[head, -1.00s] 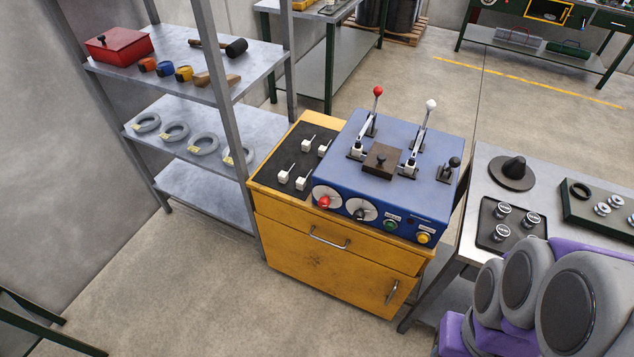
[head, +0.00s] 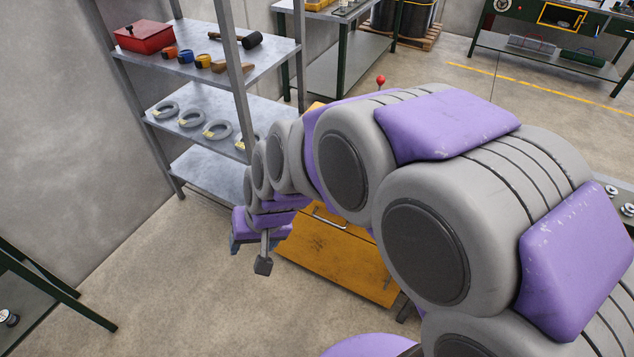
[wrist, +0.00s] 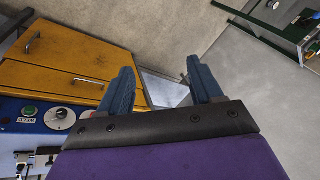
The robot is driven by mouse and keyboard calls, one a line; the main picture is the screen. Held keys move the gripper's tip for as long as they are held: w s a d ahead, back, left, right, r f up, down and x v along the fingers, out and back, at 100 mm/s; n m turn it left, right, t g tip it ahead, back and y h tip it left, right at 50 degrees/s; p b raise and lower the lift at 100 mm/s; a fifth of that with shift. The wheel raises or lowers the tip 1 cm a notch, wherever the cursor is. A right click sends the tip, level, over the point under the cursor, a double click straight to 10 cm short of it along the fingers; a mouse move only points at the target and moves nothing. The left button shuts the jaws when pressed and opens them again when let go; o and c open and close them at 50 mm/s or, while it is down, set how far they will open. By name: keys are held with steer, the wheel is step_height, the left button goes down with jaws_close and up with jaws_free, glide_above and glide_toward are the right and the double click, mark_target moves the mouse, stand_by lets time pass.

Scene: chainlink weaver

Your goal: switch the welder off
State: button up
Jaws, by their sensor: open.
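The welder (wrist: 42,128) is a blue box on the yellow cabinet (wrist: 62,65). In the head view my arm hides the welder, except for a red lever ball (head: 381,80). My gripper (wrist: 160,65) is open and empty, with its two blue fingers spread. It is in front of the cabinet, beside the panel, with a gap to the cabinet's face not clear.
A grey shelf rack (head: 225,108) with a red box (head: 145,37), tools and rings stands left of the cabinet (head: 335,252). A dark green table frame (head: 85,300) is at lower left. The floor (head: 170,270) between them is clear.

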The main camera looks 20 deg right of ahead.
steer(key=w+a+f+m+t+h+b, duration=0.1)
steer(key=w+a+f+m+t, duration=0.1)
steer(key=w+f, duration=0.45)
steer(key=w+a+f+m+t+h, duration=0.1)
steer(key=w+f+m+t, duration=0.15)
steer(key=w, duration=0.65)
steer(key=w+a+f+m+t+b, duration=0.1)
steer(key=w+a+f+m+t, duration=0.1)
steer(key=w+f, duration=0.45)
steer(key=w+d+f+m+t+h+b, duration=0.15)
steer(key=d+f+m+h, duration=0.35)
steer(key=d+f+h, duration=0.7)
steer(key=s+d+h, duration=0.4)
steer(key=d, duration=0.4)
steer(key=b+x, duration=0.2)
steer(key=x, duration=1.4)
steer(key=shift+w+r+m+b, duration=0.3)
steer(key=shift+w+m+b, duration=0.05)
steer(key=shift+w, duration=0.2)
steer(key=shift+c, duration=0.4)
